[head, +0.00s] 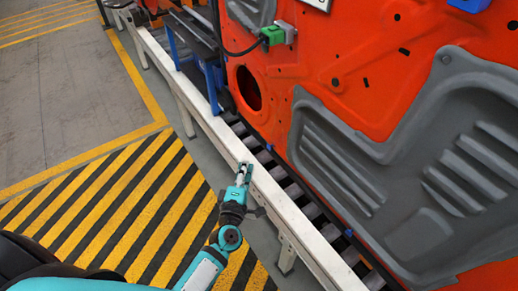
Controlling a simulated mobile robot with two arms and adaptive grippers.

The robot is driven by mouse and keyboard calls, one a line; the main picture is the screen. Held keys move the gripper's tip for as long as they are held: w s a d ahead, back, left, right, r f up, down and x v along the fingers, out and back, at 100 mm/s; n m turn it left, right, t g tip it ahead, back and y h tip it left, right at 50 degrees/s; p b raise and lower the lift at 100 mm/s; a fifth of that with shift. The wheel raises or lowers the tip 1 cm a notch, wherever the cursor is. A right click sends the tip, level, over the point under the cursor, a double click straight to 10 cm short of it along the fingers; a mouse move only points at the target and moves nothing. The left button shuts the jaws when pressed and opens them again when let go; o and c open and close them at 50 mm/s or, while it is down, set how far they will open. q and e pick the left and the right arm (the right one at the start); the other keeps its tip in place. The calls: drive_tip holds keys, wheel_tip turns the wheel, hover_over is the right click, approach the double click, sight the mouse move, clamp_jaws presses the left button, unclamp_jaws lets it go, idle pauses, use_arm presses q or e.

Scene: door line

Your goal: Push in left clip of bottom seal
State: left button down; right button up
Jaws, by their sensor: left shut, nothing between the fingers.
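The orange-red door panel (360,85) stands upright on the line, with grey moulded inserts. A thin dark edge, perhaps the bottom seal, runs along its lower border. Small blue pieces sit on that border, one at the left (269,147) and one farther right (348,233); they may be the seal's clips, but they are too small to tell. My left gripper (245,169) is shut and empty. It appears over the white rail in front of the door, below and left of the left blue piece and apart from it. My right gripper is out of view.
The white rail (212,128) runs diagonally in front of the roller conveyor (290,188) under the door. A green connector (272,35) with a black cable hangs on the door's upper left. Blue frame parts stand farther back. The yellow-black striped floor (110,205) is clear.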

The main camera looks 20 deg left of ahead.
sight(267, 138)
use_arm(q)
drive_tip(key=w+d+p, duration=0.1)
drive_tip(key=w+d, duration=0.1)
drive_tip(key=w, duration=0.5)
drive_tip(key=shift+w, duration=0.25)
drive_tip(key=shift+w+d+f, duration=0.1)
drive_tip(key=shift+w+d, duration=0.45)
drive_tip(key=shift+w, duration=0.15)
drive_tip(key=shift+w+d+b, duration=0.15)
drive_tip(key=shift+w+b, duration=0.05)
drive_tip(key=shift+b, duration=0.15)
drive_tip(key=shift+r, duration=0.2)
